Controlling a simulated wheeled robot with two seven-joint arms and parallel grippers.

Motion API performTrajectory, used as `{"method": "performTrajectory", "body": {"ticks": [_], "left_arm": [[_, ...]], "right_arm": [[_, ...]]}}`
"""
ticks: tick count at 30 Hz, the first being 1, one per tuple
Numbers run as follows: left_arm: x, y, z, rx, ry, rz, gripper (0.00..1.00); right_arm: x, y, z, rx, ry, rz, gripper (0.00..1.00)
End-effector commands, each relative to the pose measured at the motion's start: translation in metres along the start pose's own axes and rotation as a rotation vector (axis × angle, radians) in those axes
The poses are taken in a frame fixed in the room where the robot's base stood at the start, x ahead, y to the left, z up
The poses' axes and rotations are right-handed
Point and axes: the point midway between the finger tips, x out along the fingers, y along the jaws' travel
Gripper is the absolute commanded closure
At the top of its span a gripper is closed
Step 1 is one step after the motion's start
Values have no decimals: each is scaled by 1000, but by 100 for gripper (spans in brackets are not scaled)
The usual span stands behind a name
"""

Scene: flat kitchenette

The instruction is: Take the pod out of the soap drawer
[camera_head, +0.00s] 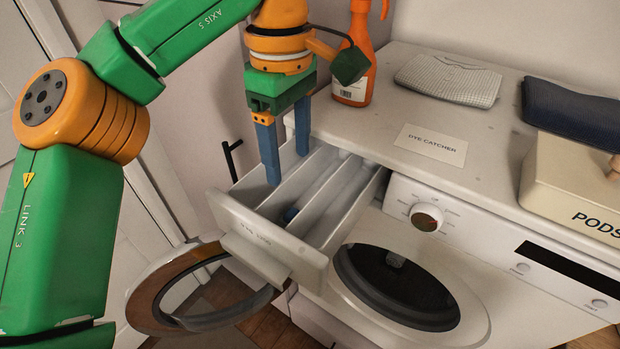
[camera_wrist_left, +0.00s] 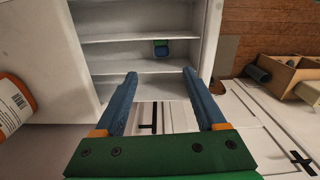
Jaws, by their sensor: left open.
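The soap drawer (camera_head: 258,250) is pulled out of the washing machine, with long compartments side by side. A small blue pod (camera_head: 290,214) lies low inside it near the drawer front, partly hidden by the compartment walls. In the left wrist view the pod (camera_wrist_left: 161,47) looks blue and green and lies in the middle compartment. My left gripper (camera_head: 287,169) is open and empty, its blue fingers pointing down over the drawer's left side. In the left wrist view its fingertips (camera_wrist_left: 159,73) are apart, with the pod beyond them. My right gripper is not in view.
An orange spray bottle (camera_head: 357,55) stands on the washer top (camera_head: 395,115) behind the gripper. The round washer door (camera_head: 146,296) hangs open below the drawer. A PODS box (camera_head: 560,185) with a dark cloth (camera_head: 570,110) sits at right, near a folded light cloth (camera_head: 448,80).

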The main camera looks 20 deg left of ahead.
Motion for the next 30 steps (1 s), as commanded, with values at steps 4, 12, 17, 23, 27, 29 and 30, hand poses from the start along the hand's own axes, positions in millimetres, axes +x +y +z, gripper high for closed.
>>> {"method": "performTrajectory", "body": {"ticks": [4, 12, 17, 23, 27, 29, 30], "left_arm": [[24, -1, -2, 0, 5, -4, 28], [67, 0, -2, 1, 4, -3, 28], [94, 3, -6, 0, 3, -6, 28], [119, 4, -6, -1, 2, 0, 28], [120, 4, -6, -2, 2, 1, 28], [120, 4, -6, -2, 2, 1, 38], [120, 4, -6, -2, 2, 1, 49]], "right_arm": [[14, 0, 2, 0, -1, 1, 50], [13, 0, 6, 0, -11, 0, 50], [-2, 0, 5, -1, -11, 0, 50], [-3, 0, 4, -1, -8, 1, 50], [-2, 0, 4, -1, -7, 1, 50], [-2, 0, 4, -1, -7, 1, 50], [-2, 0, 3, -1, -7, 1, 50]]}}
